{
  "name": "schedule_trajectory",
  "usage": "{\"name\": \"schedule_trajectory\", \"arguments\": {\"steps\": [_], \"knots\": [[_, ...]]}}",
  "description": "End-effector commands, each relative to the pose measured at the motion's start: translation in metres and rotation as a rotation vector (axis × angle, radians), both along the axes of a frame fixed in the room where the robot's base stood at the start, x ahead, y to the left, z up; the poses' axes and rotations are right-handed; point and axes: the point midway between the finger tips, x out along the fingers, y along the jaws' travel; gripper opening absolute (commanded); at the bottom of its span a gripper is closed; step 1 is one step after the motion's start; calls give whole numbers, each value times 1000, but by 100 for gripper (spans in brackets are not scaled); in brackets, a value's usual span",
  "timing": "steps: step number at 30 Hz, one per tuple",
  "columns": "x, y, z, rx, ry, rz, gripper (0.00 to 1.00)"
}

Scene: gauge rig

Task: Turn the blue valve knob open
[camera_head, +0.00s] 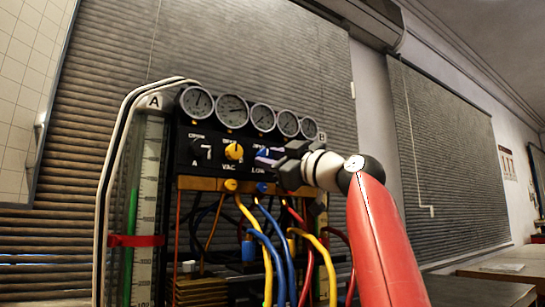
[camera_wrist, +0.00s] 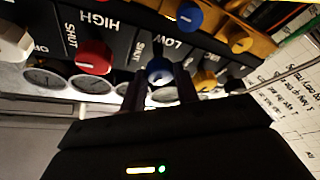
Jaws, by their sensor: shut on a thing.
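The blue valve knob (camera_wrist: 160,72) is on the black gauge panel, at the LOW label, between my two dark fingers in the wrist view. My gripper (camera_wrist: 165,80) is shut on it. In the head view my gripper (camera_head: 276,157) reaches the panel from the right, and the blue knob (camera_head: 263,153) shows only partly at its fingertips. The knob's white mark and exact angle are hard to read.
A red knob (camera_wrist: 93,57) is beside it under HIGH; a yellow knob (camera_head: 234,151) is on the other side at VAC. Several round gauges (camera_head: 232,110) line the panel top. Yellow, blue and red hoses (camera_head: 272,240) hang below. A gauge column (camera_head: 148,210) stands left.

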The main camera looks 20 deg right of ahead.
Motion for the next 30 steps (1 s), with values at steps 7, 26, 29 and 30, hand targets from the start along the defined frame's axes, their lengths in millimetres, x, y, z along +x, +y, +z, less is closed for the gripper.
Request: {"name": "schedule_trajectory", "arguments": {"steps": [7, 26, 29, 30], "knots": [[0, -1, 3, -90, -30, 0, 8], [0, -1, 1, -161, -54, 0, 8], [0, -1, 1, -161, -54, 0, 32], [0, -1, 1, -161, -53, -1, 37]]}}
